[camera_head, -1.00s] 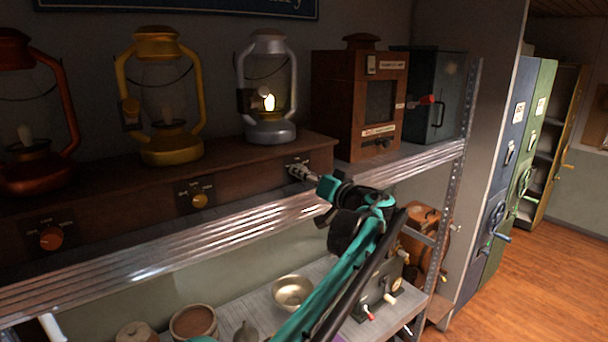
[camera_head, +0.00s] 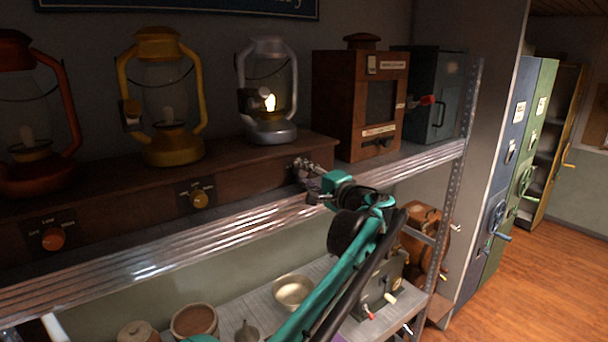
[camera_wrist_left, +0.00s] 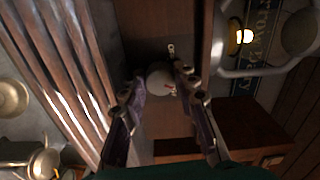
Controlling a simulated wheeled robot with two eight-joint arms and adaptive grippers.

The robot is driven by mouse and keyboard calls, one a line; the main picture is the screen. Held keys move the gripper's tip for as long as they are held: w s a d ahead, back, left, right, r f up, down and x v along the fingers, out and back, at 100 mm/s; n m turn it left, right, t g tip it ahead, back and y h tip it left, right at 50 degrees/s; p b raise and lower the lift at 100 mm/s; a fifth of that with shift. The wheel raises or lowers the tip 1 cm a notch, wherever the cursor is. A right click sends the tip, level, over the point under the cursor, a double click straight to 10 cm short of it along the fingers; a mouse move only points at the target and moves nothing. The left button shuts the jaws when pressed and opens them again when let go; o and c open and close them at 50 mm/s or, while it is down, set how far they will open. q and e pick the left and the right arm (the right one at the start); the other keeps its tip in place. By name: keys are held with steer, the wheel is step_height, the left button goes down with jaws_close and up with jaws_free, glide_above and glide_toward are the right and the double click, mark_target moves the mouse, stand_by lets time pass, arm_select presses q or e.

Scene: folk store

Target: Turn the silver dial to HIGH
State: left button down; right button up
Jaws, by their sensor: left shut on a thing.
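The silver dial (camera_wrist_left: 160,79) sits on the front of the wooden base (camera_head: 245,168), below the silver lantern (camera_head: 268,90). It shows between my fingers in the left wrist view. My left gripper (camera_wrist_left: 161,84) is shut on the dial, one finger on each side. In the head view my left gripper (camera_head: 302,168) hides the dial and most of its plate. The lettering around the dial is too small to read, so I cannot tell its setting. The silver lantern holds a small bright flame. My right gripper does not show.
A yellow lantern (camera_head: 160,95) and a copper lantern (camera_head: 32,110) share the base, each with its own dial. A wooden box (camera_head: 345,110) stands to the right. The ribbed metal shelf edge (camera_head: 190,248) runs below my gripper. Bowls and pots sit underneath.

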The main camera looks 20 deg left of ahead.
arm_select(q)
steer(key=m, duration=0.3)
steer(key=shift+m, duration=2.1)
steer(key=c, duration=2.3)
jaws_free()
jaws_close()
steer(key=o, duration=1.1)
jaws_free()
steer(key=shift+o, duration=0.2)
steer(key=shift+d, duration=0.1)
steer(key=v, duration=0.7)
steer(key=shift+s+d, duration=0.25)
steer(key=shift+d, duration=0.1)
